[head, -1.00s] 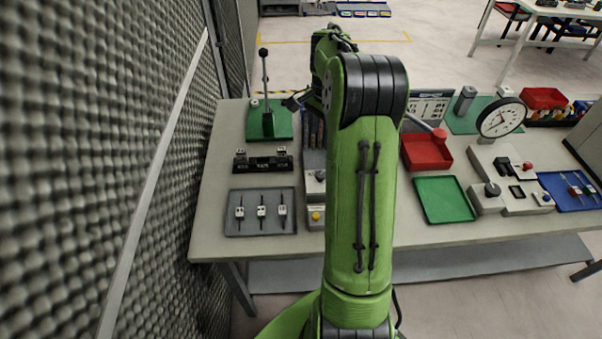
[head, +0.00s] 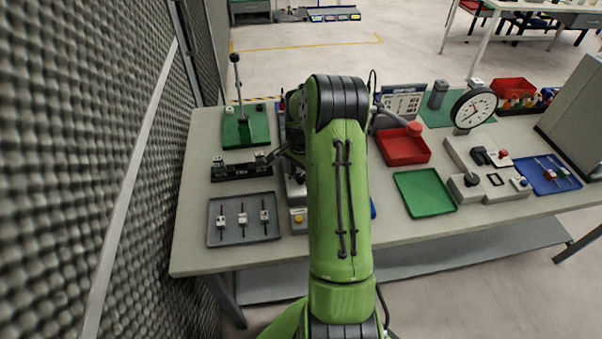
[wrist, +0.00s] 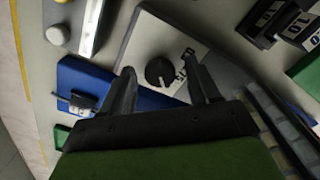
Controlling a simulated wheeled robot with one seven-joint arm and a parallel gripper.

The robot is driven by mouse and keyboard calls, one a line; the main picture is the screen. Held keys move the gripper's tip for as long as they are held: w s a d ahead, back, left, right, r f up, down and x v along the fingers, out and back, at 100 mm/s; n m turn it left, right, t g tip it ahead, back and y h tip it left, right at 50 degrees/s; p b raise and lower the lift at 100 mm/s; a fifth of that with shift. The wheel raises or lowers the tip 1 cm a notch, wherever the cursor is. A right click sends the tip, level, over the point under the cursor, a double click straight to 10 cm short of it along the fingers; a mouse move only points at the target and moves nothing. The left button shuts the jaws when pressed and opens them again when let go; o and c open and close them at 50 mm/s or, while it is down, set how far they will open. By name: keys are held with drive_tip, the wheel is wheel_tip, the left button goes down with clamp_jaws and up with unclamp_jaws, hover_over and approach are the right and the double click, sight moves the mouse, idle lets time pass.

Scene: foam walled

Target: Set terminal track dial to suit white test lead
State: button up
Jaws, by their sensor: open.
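A black round dial (wrist: 160,72) with a pale mark sits on a grey box with a white lettered label (wrist: 190,62) in the wrist view. The lettering is only partly readable. My gripper (wrist: 160,80) is open, with its two fingers on either side of the dial in the picture; contact cannot be told. In the head view my gripper (head: 277,155) is beside the black rail with blocks (head: 240,170), and my arm hides the dial. A grey tray (head: 225,239) holds three leads with whitish bodies (head: 242,219). Which is the white test lead cannot be told.
A green plate with an upright lever (head: 245,128) stands behind the rail. A small box with a yellow button (head: 299,219) sits near the arm. Red (head: 405,148) and green (head: 425,190) trays and a round gauge (head: 474,108) stand to the right. A foam wall (head: 75,170) borders the left.

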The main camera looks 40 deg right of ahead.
drive_tip(key=c, duration=1)
drive_tip(key=shift+c, duration=0.2)
drive_tip(key=n, duration=0.8)
drive_tip(key=shift+w+n+b, duration=0.1)
drive_tip(key=shift+n+b, duration=0.2)
drive_tip(key=shift+b, duration=0.05)
drive_tip(key=o, duration=1)
drive_tip(key=shift+o, duration=0.2)
